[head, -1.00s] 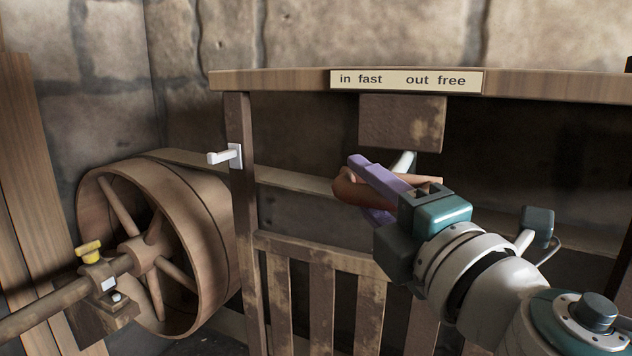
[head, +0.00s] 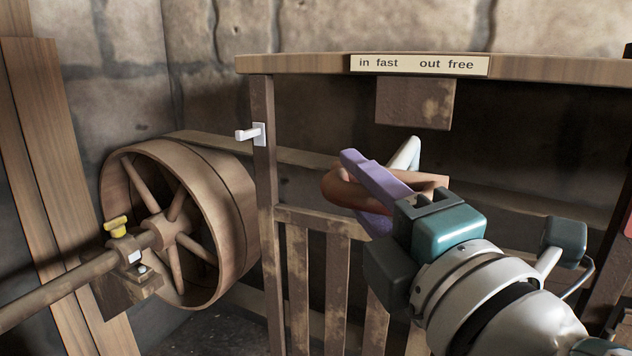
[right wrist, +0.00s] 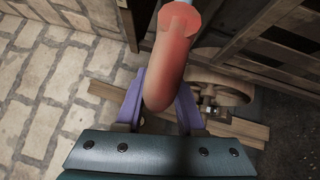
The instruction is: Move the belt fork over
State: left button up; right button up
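The belt fork's handle (head: 345,190) is a rounded, orange-brown grip on a pale metal rod (head: 405,155). The rod shows below a wooden block (head: 413,103) under the frame's top rail. My right gripper (head: 372,190) has purple fingers, one on each side of the handle, and looks shut on it. In the right wrist view the handle (right wrist: 168,75) runs between the two fingers (right wrist: 161,108). A label (head: 419,65) on the rail reads "in fast" at left and "out free" at right. The fork's far end is hidden. My left gripper is out of view.
A large wooden pulley (head: 175,225) on a shaft (head: 60,290) stands at left, with a belt (head: 310,158) running right behind the frame. A white peg (head: 248,134) sticks out from the frame post (head: 265,200). Wooden slats (head: 335,290) stand below my gripper.

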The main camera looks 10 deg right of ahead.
aim_at(382, 210)
jog(key=o, duration=0.3)
jog(key=shift+s+a+r, duration=0.15)
jog(key=shift+r, duration=0.3)
jog(key=shift+f, duration=0.1)
jog(key=shift+f, duration=0.1)
jog(key=b+v, duration=0.1)
jog(key=v, duration=0.3)
jog(key=b+v, duration=0.2)
jog(key=v, duration=0.3)
jog(key=shift+f, duration=0.2)
jog(key=shift+s+r, duration=0.15)
jog(key=shift+s, duration=0.25)
